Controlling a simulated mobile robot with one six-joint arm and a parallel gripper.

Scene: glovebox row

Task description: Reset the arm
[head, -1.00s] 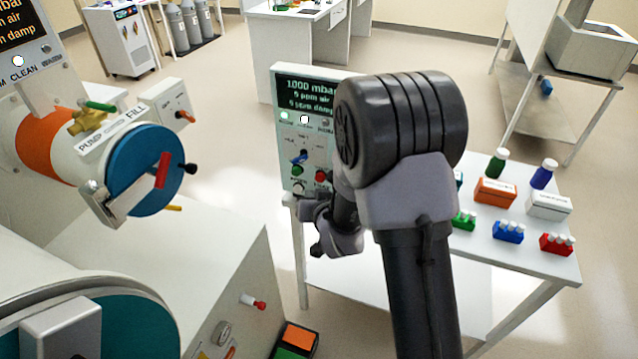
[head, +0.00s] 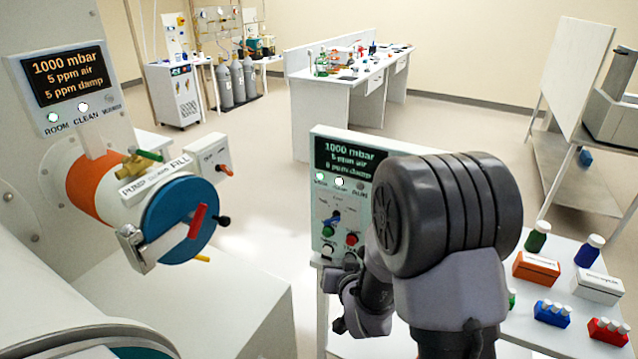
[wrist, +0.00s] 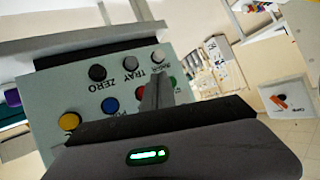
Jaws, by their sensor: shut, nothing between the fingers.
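My arm stands right of centre in the head view, with its dark ribbed joint beside a control panel (head: 330,232). My gripper (head: 340,326) is low, left of that joint, near the panel's lower edge and pointing down-left; the arm partly covers it. In the wrist view my gripper (wrist: 157,92) shows as narrow grey fingers closed together, with nothing between them. Behind them is a pale panel (wrist: 85,125) with yellow, blue, red and dark buttons, and words including ZERO and TRAY. I cannot tell whether the fingers touch it.
A white table (head: 530,335) at the right holds bottles (head: 589,251), an orange box (head: 536,267) and vial racks (head: 552,312). At the left is an antechamber with a blue round door (head: 180,218). A lab bench (head: 330,105) stands farther back. Open floor lies between.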

